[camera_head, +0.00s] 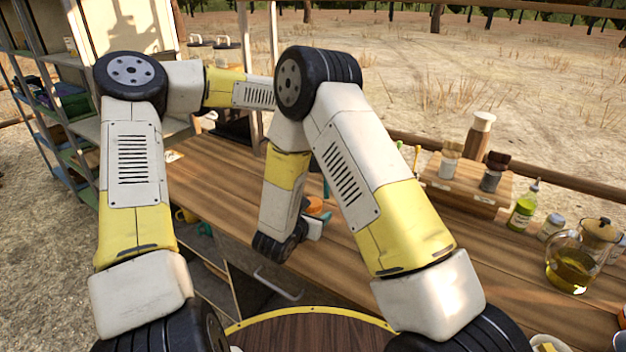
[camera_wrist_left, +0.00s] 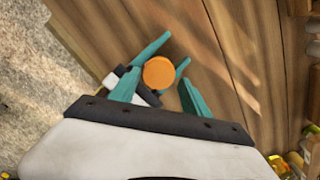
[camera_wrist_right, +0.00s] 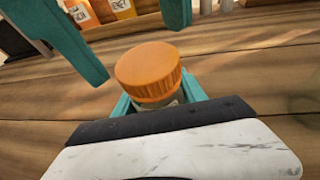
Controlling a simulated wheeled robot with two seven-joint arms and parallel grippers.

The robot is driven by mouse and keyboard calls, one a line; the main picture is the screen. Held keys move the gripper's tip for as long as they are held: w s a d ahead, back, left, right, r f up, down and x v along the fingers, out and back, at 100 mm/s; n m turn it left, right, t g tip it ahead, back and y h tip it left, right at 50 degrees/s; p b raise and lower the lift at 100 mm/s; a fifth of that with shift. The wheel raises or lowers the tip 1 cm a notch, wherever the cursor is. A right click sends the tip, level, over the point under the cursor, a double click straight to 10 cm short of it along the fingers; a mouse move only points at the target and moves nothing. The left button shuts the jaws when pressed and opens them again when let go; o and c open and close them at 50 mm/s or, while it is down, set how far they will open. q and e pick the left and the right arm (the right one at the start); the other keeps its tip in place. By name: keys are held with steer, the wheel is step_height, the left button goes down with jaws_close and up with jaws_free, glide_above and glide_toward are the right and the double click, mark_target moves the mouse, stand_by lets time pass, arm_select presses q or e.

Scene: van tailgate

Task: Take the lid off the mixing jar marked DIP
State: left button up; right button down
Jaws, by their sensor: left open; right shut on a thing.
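The jar's round orange lid (camera_head: 316,205) shows over the counter, partly hidden by my arm. In the right wrist view the ribbed lid (camera_wrist_right: 148,68) sits on the jar, whose body is mostly hidden. My right gripper (camera_wrist_right: 158,101) is shut on the jar below the lid. My left gripper (camera_head: 325,189) is open over the lid, mostly hidden behind my right arm in the head view. In the left wrist view the lid (camera_wrist_left: 159,72) shows between its teal fingers, which look apart from it. No DIP marking is readable.
The wooden counter (camera_head: 215,165) is largely clear around the jar. A shelf rack (camera_head: 70,105) stands at the left.

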arm_select(q)
steer(key=shift+f, duration=1.15)
jaws_close()
steer(key=n, duration=0.3)
steer(key=shift+n, duration=0.3)
arm_select(e)
steer(key=shift+a, duration=0.1)
arm_select(q)
steer(key=shift+o, duration=1.3)
jaws_free()
steer(key=shift+w+d, duration=0.1)
steer(key=shift+o, duration=0.2)
steer(key=shift+a, duration=0.2)
arm_select(e)
steer(key=shift+d, duration=0.2)
